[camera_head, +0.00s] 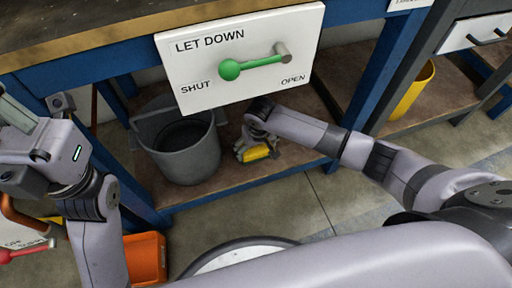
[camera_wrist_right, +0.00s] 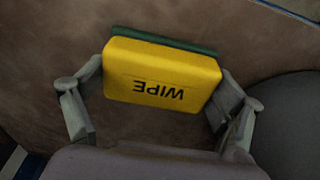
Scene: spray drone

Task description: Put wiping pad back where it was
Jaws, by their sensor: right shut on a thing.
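The wiping pad (camera_wrist_right: 160,78) is a yellow block marked "WIPE" with a dark green layer along its far edge. In the right wrist view my right gripper (camera_wrist_right: 158,92) has a finger on each side of it and is shut on it. In the head view the pad (camera_head: 257,153) shows as a small yellow piece at my right gripper (camera_head: 255,150), low over the brown lower shelf (camera_head: 225,178). I cannot tell whether the pad touches the shelf. My left arm is at the left of the head view; its fingertips are not clearly visible.
A grey bucket (camera_head: 183,160) stands on the shelf just left of the right gripper. A white "LET DOWN" panel (camera_head: 200,60) with a green lever (camera_head: 231,69) hangs above. A yellow bin (camera_head: 413,92) is at right, an orange container (camera_head: 146,257) on the floor. Shelf right of the pad is clear.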

